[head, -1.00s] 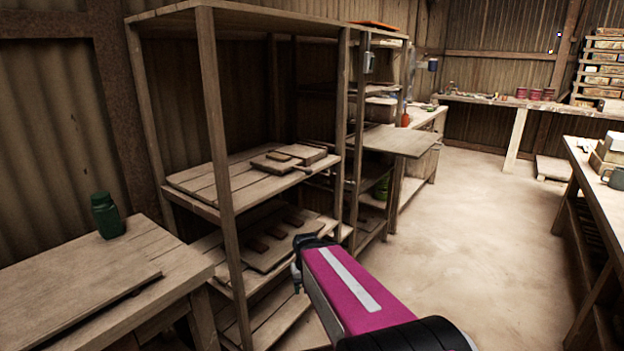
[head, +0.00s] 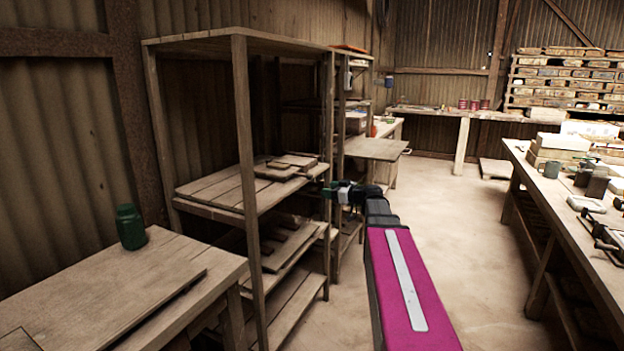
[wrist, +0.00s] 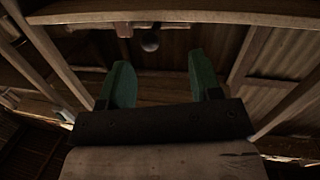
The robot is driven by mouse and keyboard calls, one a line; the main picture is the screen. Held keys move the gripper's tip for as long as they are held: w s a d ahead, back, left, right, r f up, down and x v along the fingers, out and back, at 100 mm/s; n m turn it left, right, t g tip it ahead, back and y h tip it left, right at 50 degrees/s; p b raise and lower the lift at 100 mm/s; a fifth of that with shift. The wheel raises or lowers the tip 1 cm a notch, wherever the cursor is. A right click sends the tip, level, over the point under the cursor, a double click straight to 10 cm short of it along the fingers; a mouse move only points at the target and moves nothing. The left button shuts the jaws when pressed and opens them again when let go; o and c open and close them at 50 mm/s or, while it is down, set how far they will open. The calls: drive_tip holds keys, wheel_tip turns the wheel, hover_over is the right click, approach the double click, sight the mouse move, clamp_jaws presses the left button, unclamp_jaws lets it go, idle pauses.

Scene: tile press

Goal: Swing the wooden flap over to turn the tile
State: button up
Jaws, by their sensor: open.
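My gripper (head: 330,191) is small in the head view, at the end of my magenta arm, in front of the wooden shelf unit. In the wrist view my gripper (wrist: 162,82) shows two green fingers spread apart with nothing between them. I cannot make out the wooden flap or the tile for certain in either view. Dark metal devices with handles (head: 606,238) stand on the right-hand workbench, partly cut off by the picture edge; they are too small to tell in detail.
The wooden shelf unit (head: 246,150) with boards on it stands left of my arm. A bench (head: 95,290) with a green jar (head: 130,227) is at the near left. The long workbench (head: 530,160) runs along the right. Open floor (head: 450,240) lies between.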

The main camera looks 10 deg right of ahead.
sight(312, 177)
drive_tip(key=shift+t, duration=0.5)
drive_tip(key=w+a, duration=0.2)
drive_tip(key=w, duration=0.1)
drive_tip(key=w+a+r, duration=0.1)
drive_tip(key=w+a, duration=0.1)
drive_tip(key=w, duration=0.1)
drive_tip(key=w+a+r, duration=0.1)
drive_tip(key=w+a, duration=0.1)
drive_tip(key=w, duration=0.1)
drive_tip(key=shift+r, duration=0.2)
clamp_jaws()
